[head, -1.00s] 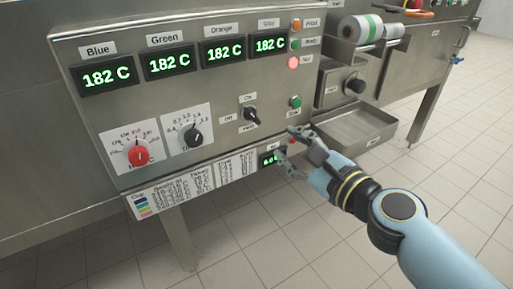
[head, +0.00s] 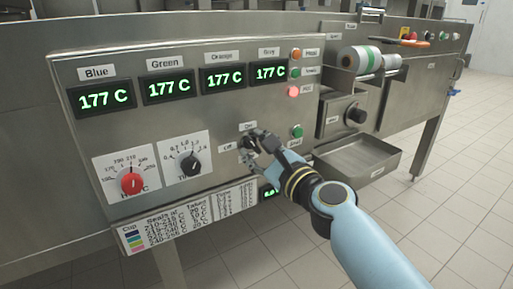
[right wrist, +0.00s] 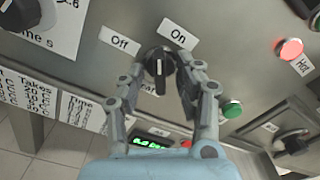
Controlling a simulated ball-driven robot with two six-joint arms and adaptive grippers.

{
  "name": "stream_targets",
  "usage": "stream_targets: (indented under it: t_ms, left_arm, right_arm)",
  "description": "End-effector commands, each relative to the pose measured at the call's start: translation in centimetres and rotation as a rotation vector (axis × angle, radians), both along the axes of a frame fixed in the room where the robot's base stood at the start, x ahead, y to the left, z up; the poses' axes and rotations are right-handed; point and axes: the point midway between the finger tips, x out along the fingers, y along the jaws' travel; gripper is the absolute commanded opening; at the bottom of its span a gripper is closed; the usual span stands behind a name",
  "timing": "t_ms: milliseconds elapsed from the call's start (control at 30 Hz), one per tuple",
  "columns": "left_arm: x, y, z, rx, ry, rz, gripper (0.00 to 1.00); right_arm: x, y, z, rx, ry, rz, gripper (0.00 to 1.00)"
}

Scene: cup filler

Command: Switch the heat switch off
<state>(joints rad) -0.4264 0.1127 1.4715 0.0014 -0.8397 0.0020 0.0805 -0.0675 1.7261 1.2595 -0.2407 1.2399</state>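The heat switch (right wrist: 158,64) is a black rotary knob on the steel panel, with an "Off" label (right wrist: 120,40) and an "On" label (right wrist: 178,33) beside it in the right wrist view. Its handle points down in that view, with a white mark on it. My right gripper (right wrist: 165,72) is open, with one finger on each side of the knob; I cannot tell whether they touch it. In the head view my right gripper (head: 255,146) is at the switch and mostly hides it. My left gripper is not in view.
The red heat dial (head: 131,184) and black time dial (head: 190,164) are to the left. A green button (head: 297,132) and a lit red lamp (head: 293,92) are near the gripper. Displays (head: 101,99) above read 177 C. A steel tray (head: 357,158) juts out at right.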

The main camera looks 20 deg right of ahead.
Motion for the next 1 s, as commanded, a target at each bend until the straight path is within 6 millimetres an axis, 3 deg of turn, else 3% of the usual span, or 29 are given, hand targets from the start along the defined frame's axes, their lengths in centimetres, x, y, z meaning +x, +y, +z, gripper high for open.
stream_targets:
  t_ms: [300,567,1000]
  left_arm:
    - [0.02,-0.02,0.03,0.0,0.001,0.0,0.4]
    - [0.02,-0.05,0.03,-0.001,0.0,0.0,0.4]
    - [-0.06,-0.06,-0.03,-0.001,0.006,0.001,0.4]
  right_arm:
    - [0.33,0.08,-0.01,0.0,0.0,0.0,0.35]
    - [0.31,0.08,-0.01,0.0,0.0,0.0,0.01]
    - [0.29,0.08,-0.08,-0.03,-0.006,0.001,0.0]
